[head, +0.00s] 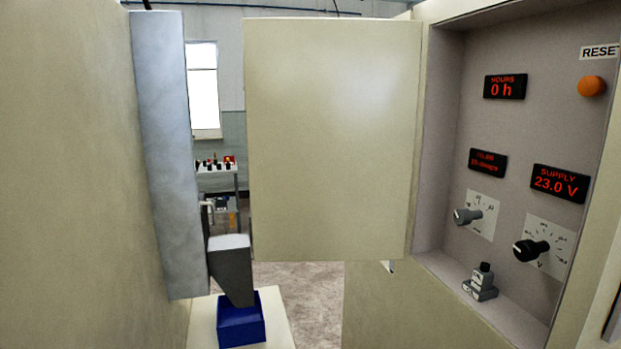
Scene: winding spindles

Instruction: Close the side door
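A flat cream door panel (333,140) stands open in the middle of the head view. Its right edge meets the cream cabinet beside a recessed control panel, and its left edge is free, with a gap to its left. I take it to be the side door, though no label shows. A small light part (388,266) sticks out below its lower right corner. My gripper is not in view, and nothing is seen touching the door.
The recess (480,135) holds displays, knobs and an orange button (592,86). At left, a grey metal slab (172,150) stands against a cream wall (70,180). A grey block (232,270) and blue box (241,322) sit low in the gap. Shelving (217,180) stands behind.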

